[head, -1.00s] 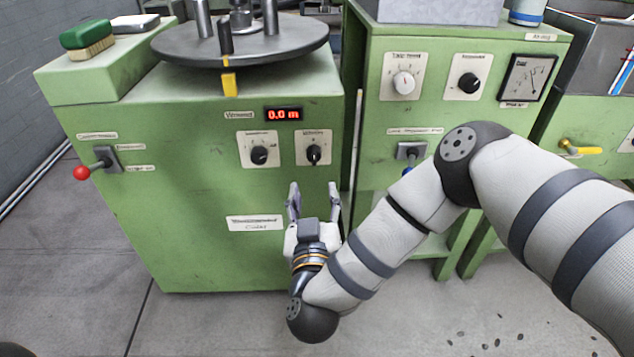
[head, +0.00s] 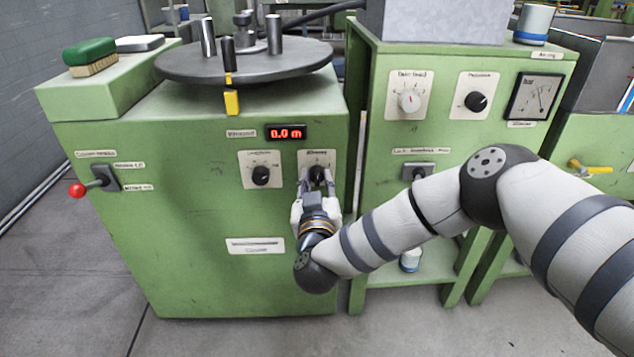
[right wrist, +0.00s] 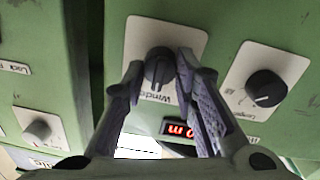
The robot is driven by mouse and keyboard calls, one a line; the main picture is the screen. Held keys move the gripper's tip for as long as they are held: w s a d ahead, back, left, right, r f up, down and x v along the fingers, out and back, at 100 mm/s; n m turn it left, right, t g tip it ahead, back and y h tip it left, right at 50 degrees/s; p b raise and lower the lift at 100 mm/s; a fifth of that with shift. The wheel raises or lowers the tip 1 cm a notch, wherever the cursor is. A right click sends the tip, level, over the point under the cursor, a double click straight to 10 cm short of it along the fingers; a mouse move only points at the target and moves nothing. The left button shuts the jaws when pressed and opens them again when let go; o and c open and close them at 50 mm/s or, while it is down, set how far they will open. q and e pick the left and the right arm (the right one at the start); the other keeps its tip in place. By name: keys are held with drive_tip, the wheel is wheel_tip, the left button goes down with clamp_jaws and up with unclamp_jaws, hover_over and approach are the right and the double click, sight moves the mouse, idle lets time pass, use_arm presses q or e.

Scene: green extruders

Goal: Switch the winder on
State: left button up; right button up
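The green winder cabinet (head: 200,215) carries a black rotary knob (head: 316,173) on a white plate at its upper right. In the right wrist view this knob (right wrist: 158,69) has a white pointer mark and a plate label reading "Winder", upside down. My right gripper (head: 317,184) is in front of the knob. In the right wrist view its fingers (right wrist: 160,75) are open, one on each side of the knob, with a visible gap. I cannot tell whether a fingertip touches it. My left gripper is not in view.
A second black knob (head: 261,175) sits left of the winder knob, below a red display (head: 285,133) reading 0.0 m. A red-ended lever (head: 86,188) is at the far left. A round turntable (head: 245,62) tops the cabinet. Another green cabinet (head: 440,135) stands to the right.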

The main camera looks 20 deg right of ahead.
drive_tip(key=shift+m, duration=0.3)
clamp_jaws()
drive_tip(key=shift+r+m+p, duration=0.1)
drive_tip(key=shift+m+p, duration=0.55)
drive_tip(key=shift+m, duration=0.35)
drive_tip(key=m, duration=0.2)
drive_tip(key=shift+m+p, duration=0.4)
drive_tip(key=m, duration=0.3)
drive_tip(key=shift+p, duration=0.35)
drive_tip(key=shift+m+y, duration=0.4)
drive_tip(key=shift+m, duration=1.1)
drive_tip(key=o, duration=1.1)
unclamp_jaws()
drive_tip(key=shift+s, duration=0.15)
